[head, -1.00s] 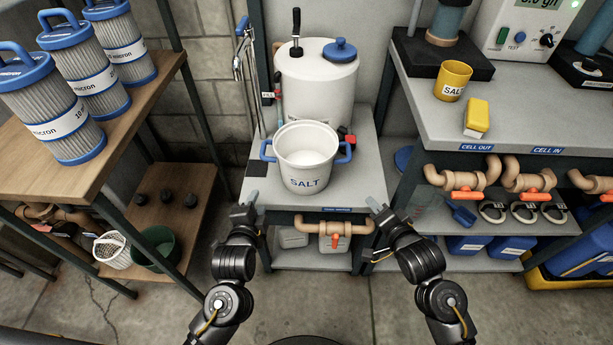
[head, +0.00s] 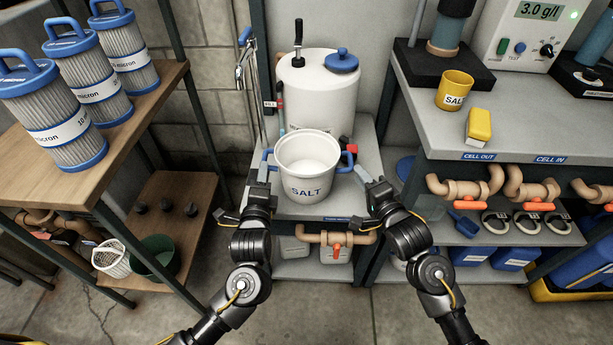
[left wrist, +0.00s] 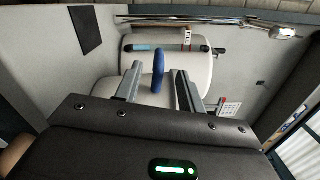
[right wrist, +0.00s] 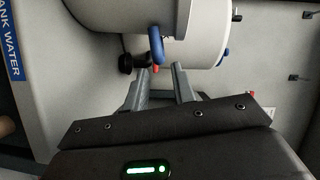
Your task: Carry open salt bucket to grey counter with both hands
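The white open salt bucket (head: 306,188), labelled SALT, stands upright on a low grey stand (head: 335,208). It has a blue handle on each side. My left gripper (head: 260,178) is at the left handle; in the left wrist view the blue handle (left wrist: 158,70) lies between its open fingers. My right gripper (head: 365,177) is open just short of the right handle (head: 346,160); in the right wrist view this handle (right wrist: 156,45) is ahead of the fingertips, between their lines. A grey counter (head: 428,118) is on the right, higher than the stand.
A white tank (head: 318,100) with a blue cap stands close behind the bucket. The counter holds a yellow salt cup (head: 454,90), a yellow box (head: 479,126) and test devices, with bare surface at its near left. Wooden shelves with filters (head: 75,135) are at left.

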